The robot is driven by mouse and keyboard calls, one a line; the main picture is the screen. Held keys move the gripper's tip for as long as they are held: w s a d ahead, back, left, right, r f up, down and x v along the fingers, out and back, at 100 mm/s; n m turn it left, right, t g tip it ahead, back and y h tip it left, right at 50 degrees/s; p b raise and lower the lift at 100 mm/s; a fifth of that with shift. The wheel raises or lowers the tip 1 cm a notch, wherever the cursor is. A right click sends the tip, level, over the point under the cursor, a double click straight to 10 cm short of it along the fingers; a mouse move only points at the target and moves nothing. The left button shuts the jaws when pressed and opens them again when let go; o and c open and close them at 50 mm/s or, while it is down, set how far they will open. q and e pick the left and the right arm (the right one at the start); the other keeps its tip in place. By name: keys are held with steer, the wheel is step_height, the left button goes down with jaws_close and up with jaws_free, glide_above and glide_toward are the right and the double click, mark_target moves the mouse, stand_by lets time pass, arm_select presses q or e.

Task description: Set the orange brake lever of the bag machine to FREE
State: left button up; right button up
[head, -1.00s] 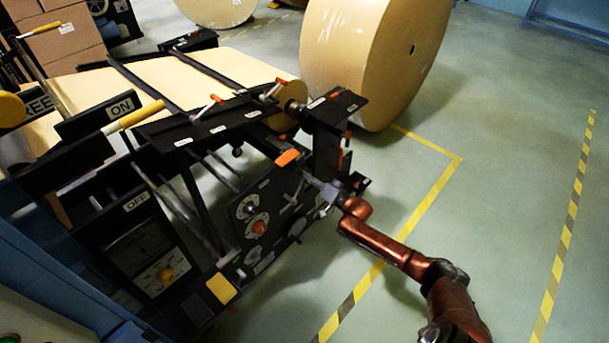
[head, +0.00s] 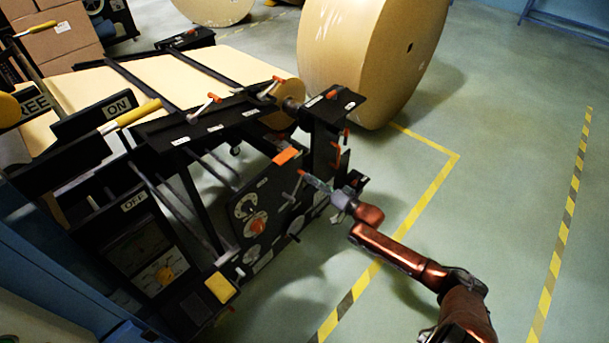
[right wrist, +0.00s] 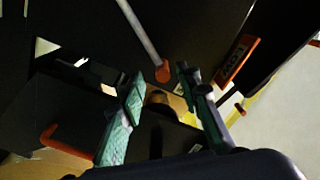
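The bag machine's black side panel (head: 262,205) is at the centre of the head view. A thin grey lever with an orange tip (head: 300,173) stands out from it below an orange plate (head: 287,156). I take it for the brake lever; its grey rod and orange tip (right wrist: 162,71) also show in the right wrist view. My right gripper (head: 316,182) is just right of the lever. In the right wrist view its green-padded fingers (right wrist: 162,92) are apart, with the orange tip beyond the gap; contact cannot be told. My left gripper is out of view.
An orange sign (right wrist: 239,60) with hard-to-read lettering is right of the lever. An orange hooked handle (right wrist: 66,143) is at lower left. A large kraft roll (head: 365,60) stands behind the machine. Floor to the right is clear, with yellow marking lines (head: 430,190).

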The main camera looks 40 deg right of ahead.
steer(key=s+d, duration=0.1)
steer(key=s, duration=0.5)
steer(key=shift+s, duration=0.25)
